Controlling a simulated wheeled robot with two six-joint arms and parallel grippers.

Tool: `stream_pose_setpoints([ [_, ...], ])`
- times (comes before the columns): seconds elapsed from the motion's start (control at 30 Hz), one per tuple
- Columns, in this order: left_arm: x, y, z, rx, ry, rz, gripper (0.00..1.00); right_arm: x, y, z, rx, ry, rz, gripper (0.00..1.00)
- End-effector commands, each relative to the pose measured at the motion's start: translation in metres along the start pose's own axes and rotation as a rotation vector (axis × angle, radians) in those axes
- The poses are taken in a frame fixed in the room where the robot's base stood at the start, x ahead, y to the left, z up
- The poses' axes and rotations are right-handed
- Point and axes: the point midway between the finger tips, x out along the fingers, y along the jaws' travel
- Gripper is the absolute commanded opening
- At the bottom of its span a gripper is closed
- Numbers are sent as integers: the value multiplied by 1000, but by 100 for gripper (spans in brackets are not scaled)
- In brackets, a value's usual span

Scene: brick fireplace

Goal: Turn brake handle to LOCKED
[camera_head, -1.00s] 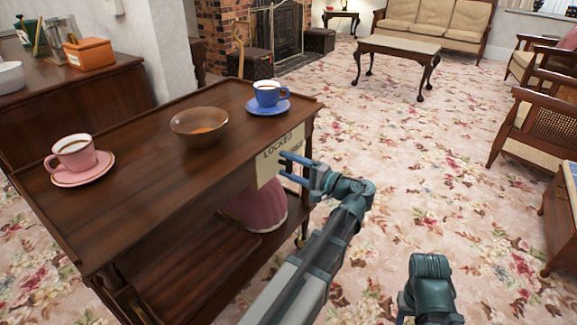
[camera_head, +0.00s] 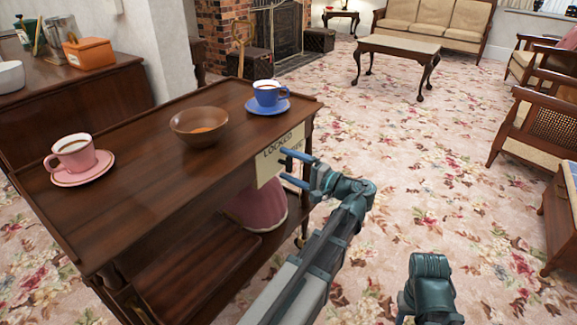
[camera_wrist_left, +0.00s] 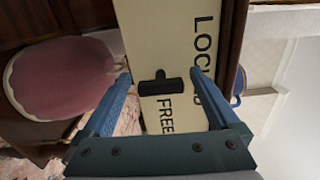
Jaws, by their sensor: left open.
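A cream brake plate (camera_head: 267,170) hangs on the end of the wooden tea trolley (camera_head: 150,180). In the left wrist view the plate (camera_wrist_left: 150,30) appears sideways, with LOCKED and FREE in black letters. A small black T-shaped handle (camera_wrist_left: 160,87) sits on it beside the word FREE; I cannot tell which setting it marks. My left gripper (camera_head: 284,166) is open in front of the plate. In the left wrist view its two blue fingers (camera_wrist_left: 160,82) lie on either side of the handle, with gaps showing.
A blue cup (camera_head: 267,93) on a saucer, a brown bowl (camera_head: 199,126) and a pink cup (camera_head: 73,152) stand on the trolley top. A pink rounded object (camera_head: 258,208) sits on its lower shelf. Open carpet lies to the right.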

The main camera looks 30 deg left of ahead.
Motion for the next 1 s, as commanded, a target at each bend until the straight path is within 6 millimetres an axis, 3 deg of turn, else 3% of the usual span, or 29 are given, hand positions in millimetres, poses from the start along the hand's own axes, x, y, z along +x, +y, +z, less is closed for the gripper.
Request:
stream_pose_setpoints([
  [0.17, -24, 0, -1, 0, 4, 0, 95, 0, 0, 0, 0, 0, 0, 48],
  [0.6, -114, 0, -1, 0, 4, 0, 95, 0, 0, 0, 0, 0, 0, 48],
  [0.8, -133, 0, 0, 0, 2, 0, 95, 0, 0, 0, 0, 0, 0, 48],
  [1.0, -137, 0, 0, 0, 0, 0, 95, 0, 0, 0, 0, 0, 0, 48],
])
